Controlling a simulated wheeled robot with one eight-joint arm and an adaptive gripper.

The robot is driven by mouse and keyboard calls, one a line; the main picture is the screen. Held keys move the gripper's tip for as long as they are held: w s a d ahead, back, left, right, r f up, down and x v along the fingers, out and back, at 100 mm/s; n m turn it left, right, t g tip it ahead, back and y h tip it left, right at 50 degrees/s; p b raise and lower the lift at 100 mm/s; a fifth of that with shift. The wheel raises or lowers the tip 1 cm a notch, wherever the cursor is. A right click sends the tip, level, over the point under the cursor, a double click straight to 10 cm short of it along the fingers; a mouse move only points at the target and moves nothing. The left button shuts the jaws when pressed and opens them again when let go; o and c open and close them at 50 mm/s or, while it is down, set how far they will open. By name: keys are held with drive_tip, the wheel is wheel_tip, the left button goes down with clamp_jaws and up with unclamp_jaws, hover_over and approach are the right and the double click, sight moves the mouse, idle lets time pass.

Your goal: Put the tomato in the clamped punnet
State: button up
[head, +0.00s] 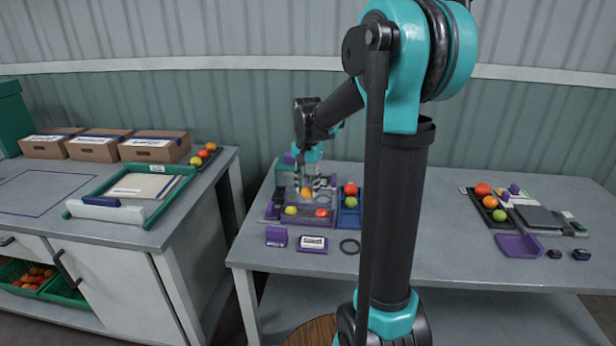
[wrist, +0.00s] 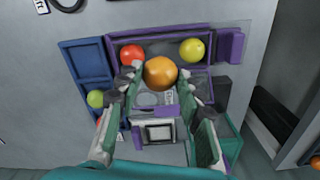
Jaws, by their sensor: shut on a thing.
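My gripper (head: 314,184) is shut on an orange tomato (head: 306,193). In the wrist view the orange tomato (wrist: 160,72) sits between the fingertips (wrist: 157,78), overlapping the purple-rimmed punnet (wrist: 158,34). The punnet also shows in the head view (head: 303,222). It has a yellow tomato (head: 291,210) on the left and a red tomato (head: 321,212) on the right in the head view. A purple block (wrist: 230,46), perhaps part of a clamp, stands against its side. The held tomato hides part of the punnet, and I cannot tell its exact height above it.
A blue tray (head: 347,222) with a red and a yellow-green tomato stands beside the punnet. Purple-and-white label blocks (head: 312,244) and a black ring (head: 349,246) lie in front. A dark tray (head: 491,210) with tomatoes and a scale (head: 538,219) are far right. The bench between is largely clear.

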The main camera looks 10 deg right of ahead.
drive_tip(key=shift+a+f, duration=0.25)
drive_tip(key=shift+f, duration=2.9)
drive_tip(key=o, duration=0.9)
drive_tip(key=c, duration=0.3)
drive_tip(key=shift+c, duration=0.2)
